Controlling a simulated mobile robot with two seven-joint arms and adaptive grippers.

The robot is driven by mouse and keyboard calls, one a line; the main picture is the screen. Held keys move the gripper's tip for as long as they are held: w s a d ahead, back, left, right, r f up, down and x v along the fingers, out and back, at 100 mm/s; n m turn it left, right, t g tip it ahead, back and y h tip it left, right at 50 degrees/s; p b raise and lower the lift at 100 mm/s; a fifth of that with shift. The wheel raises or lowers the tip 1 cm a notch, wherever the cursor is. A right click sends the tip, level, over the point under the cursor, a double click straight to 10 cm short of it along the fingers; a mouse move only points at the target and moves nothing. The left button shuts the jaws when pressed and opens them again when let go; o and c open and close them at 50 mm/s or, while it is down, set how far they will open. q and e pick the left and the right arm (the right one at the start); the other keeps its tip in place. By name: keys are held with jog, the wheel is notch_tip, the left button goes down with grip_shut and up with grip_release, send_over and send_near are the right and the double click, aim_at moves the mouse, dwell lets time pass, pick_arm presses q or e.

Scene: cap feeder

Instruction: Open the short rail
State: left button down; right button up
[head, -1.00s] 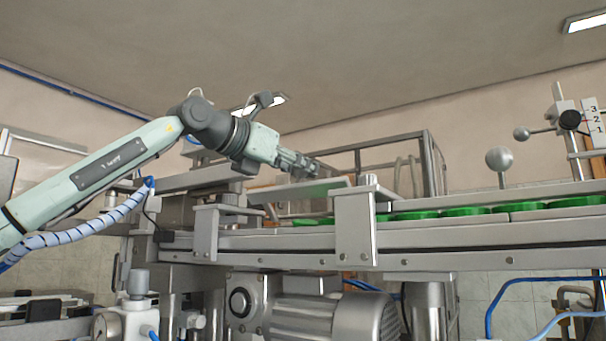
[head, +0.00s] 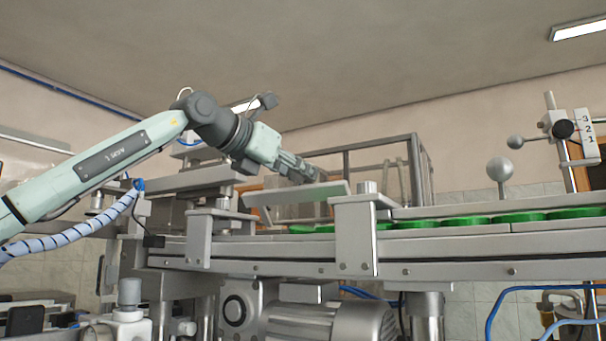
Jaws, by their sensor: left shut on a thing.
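The short rail (head: 297,194) is a grey metal bar above the conveyor in the middle of the head view. It lies at a slant, its right end near the bracket post and slightly higher than its left end. My left gripper (head: 318,176) reaches in from the left and is shut at the rail's far upper side, apparently on the short rail. The fingertips are small and partly hidden, so the exact contact does not show. My right gripper is not in view.
The conveyor (head: 470,246) runs to the right with several green caps (head: 463,221) in its channel. A bracket (head: 356,238) stands in front. A ball knob (head: 500,169) and a numbered scale (head: 586,125) rise at right. A metal frame (head: 418,165) stands behind.

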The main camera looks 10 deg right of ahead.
pick_arm(q)
jog(key=shift+w+a+f, duration=0.15)
jog(key=shift+w+a, duration=0.05)
dwell(0.5)
jog(key=c, duration=1.2)
grip_release()
jog(key=shift+a, duration=0.15)
jog(key=shift+d, duration=0.2)
notch_tip(320, 180, up, 10)
jog(key=shift+r, duration=0.1)
jog(key=shift+s, duration=0.1)
